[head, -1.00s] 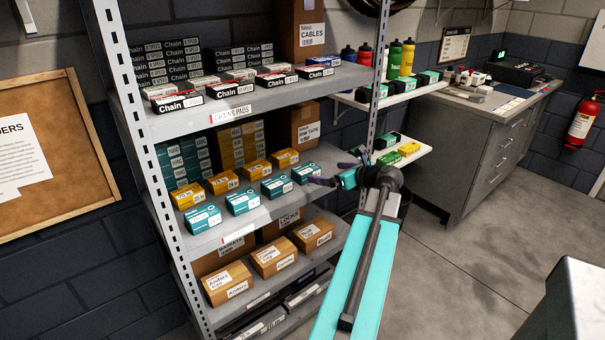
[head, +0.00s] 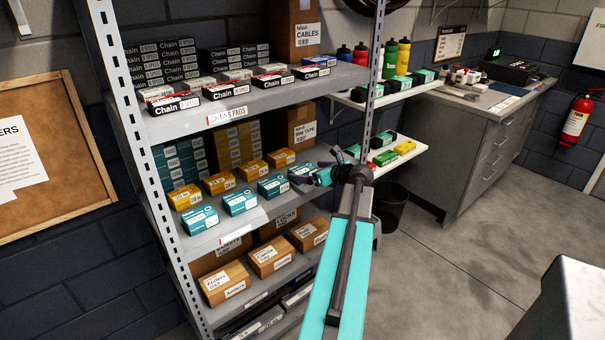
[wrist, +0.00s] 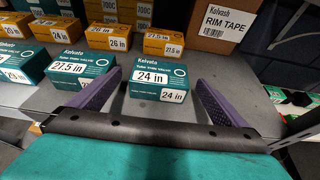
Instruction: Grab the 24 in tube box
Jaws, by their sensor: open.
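The teal 24 in tube box (wrist: 157,82) sits on the middle shelf (wrist: 60,124), at the right end of the front row. In the wrist view it lies between the two purple fingers of my gripper, with a gap on both sides. In the head view the box (head: 302,171) is partly hidden by my gripper (head: 317,169), which is at the shelf's right front. My gripper is open and empty. A teal 27.5 in box (wrist: 80,76) stands just left of the left finger. A yellow box (wrist: 54,30) farther back left also reads 24 in.
Yellow tube boxes (wrist: 112,38) stand behind the teal row. A rim tape carton (wrist: 222,24) stands at the back right. The shelf's upright post (head: 374,90) is close to my gripper on the right. The upper shelf (head: 262,100) hangs above.

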